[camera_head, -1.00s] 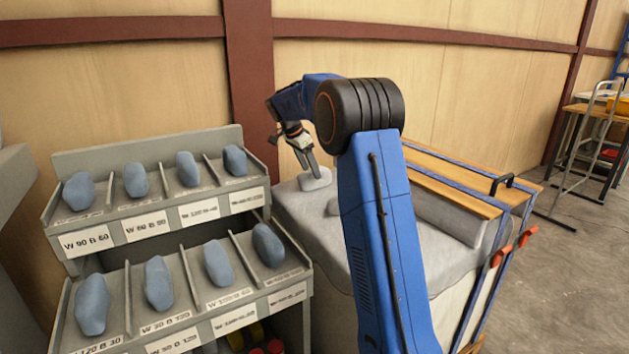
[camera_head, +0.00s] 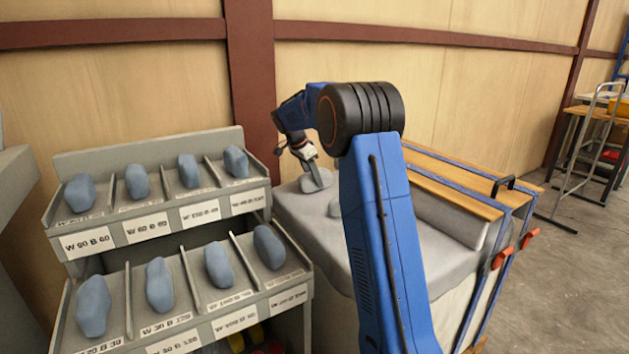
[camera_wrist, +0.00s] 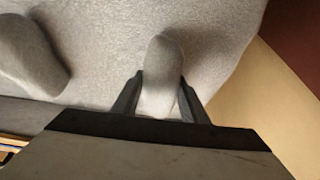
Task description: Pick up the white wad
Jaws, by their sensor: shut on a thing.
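The white wad (camera_wrist: 162,62) is a pale, rounded, elongated lump. In the wrist view it lies between the two dark fingers of my gripper (camera_wrist: 160,95), with its far end sticking out past the fingertips. In the head view the wad (camera_head: 317,181) is at the far left corner of the grey table (camera_head: 300,212), and my gripper (camera_head: 314,174) reaches down onto it. My gripper is shut on the wad. The wad appears at or very near the table top; I cannot tell whether it touches.
A second pale lump (camera_wrist: 32,55) lies beside the wad, apart from it. A grey rack (camera_head: 160,225) with several blue-grey lumps in labelled compartments stands at the left. A wooden-topped frame (camera_head: 455,185) with blue rails borders the table's right side. A wooden wall (camera_head: 400,60) is behind.

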